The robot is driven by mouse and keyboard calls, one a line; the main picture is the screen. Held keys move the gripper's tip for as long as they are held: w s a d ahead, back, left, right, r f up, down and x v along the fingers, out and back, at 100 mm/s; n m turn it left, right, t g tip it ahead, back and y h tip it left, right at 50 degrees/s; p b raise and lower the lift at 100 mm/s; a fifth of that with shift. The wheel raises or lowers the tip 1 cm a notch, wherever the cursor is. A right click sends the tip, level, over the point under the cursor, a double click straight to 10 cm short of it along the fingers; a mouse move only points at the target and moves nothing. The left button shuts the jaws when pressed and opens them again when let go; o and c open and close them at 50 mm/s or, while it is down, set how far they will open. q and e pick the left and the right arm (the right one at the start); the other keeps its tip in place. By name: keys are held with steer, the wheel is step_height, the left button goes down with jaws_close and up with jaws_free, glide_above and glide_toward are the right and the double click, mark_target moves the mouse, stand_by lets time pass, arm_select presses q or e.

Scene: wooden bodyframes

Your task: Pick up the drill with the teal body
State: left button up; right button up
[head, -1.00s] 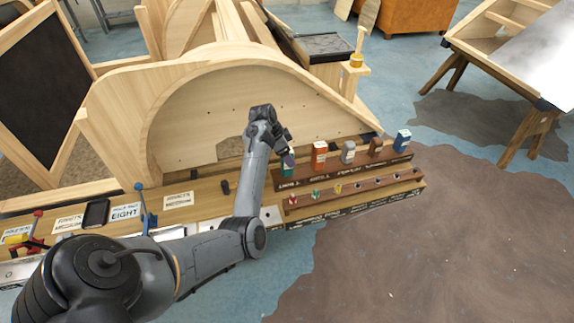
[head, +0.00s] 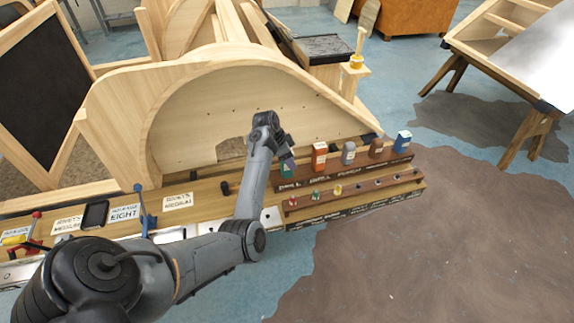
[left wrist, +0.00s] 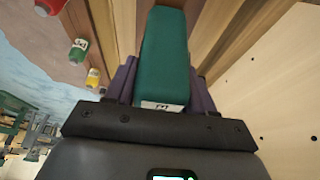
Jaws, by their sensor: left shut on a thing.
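The teal drill body (head: 287,171) stands at the left end of the row of drills on the wooden rack (head: 343,176). In the left wrist view the teal body (left wrist: 163,55) fills the space between two purple fingers, with a small white label at its near end. My left gripper (head: 288,162) comes down on it from above and is shut on it. The gripper hides part of the drill in the head view. I cannot tell whether it is clear of the rack. My right gripper is not in view.
Drills with orange (head: 319,156), grey (head: 348,152), brown (head: 376,147) and blue (head: 402,141) bodies stand to the right on the rack. Small coloured pieces sit on the lower step. A curved wooden frame (head: 215,110) rises close behind.

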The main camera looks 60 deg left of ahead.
arm_select(q)
steer(key=shift+r, duration=0.15)
steer(key=r, duration=0.3)
steer(key=r+p, duration=0.1)
steer(key=shift+w+d+r, duration=0.1)
steer(key=shift+d+r, duration=0.05)
steer(key=shift+d, duration=0.1)
steer(key=w+d+r+p, duration=0.4)
steer(key=d+r+p, duration=0.4)
steer(key=d+r, duration=0.2)
step_height(320, 180, up, 3)
steer(key=shift+d+f, duration=0.2)
stand_by(0.5)
steer(key=shift+w+m, duration=0.1)
steer(key=shift+m, duration=0.3)
